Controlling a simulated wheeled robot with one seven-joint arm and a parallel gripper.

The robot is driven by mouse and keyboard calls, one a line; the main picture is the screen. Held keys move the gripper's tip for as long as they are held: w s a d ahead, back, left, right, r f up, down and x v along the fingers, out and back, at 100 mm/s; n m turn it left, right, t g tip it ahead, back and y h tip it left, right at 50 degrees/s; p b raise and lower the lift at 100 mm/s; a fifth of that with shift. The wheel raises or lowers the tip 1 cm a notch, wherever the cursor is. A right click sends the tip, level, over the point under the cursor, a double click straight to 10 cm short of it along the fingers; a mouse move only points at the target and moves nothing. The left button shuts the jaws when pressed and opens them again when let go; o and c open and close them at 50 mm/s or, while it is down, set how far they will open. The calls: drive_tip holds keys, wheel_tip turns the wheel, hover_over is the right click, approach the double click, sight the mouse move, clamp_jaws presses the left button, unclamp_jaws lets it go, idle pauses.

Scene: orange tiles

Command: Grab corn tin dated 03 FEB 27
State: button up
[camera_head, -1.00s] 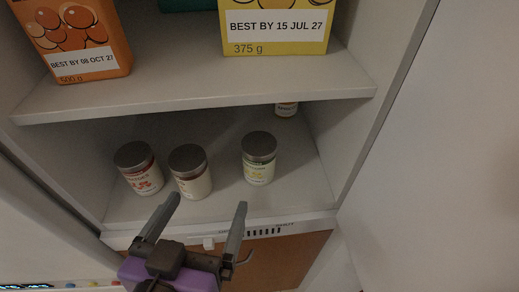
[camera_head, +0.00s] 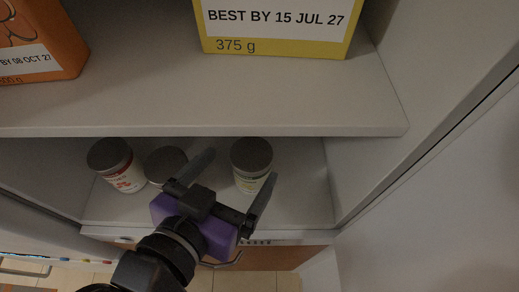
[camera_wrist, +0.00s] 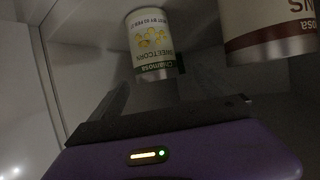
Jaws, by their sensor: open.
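A sweetcorn tin (camera_head: 251,180) with a grey lid and a pale yellow-green label stands on the lower shelf. In the wrist view this tin (camera_wrist: 152,45) appears upside down, reading SWEETCORN; its date line is small and only partly legible, seeming to include FEB. My gripper (camera_head: 238,170) is open and empty at the shelf's front. Its fingers point inward, one to each side of the tin's direction, with the tin just beyond them. In the wrist view the tin is ahead of my gripper (camera_wrist: 178,92), left of centre.
A tin with a red label (camera_head: 122,172) and another tin (camera_head: 165,162), partly hidden by my left finger, stand to the left. The upper shelf (camera_head: 230,110) hangs above, with a yellow box (camera_head: 277,30) and an orange box (camera_head: 35,45). The cabinet's side wall is at right.

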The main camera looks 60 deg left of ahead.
sight(258, 147)
drive_tip(key=shift+p+x, duration=0.75)
drive_tip(key=shift+x, duration=3.25)
drive_tip(key=shift+w+d+r, duration=0.15)
drive_tip(key=shift+w, duration=0.05)
drive_tip(key=c, duration=1.9)
drive_tip(key=shift+r, duration=0.1)
clamp_jaws()
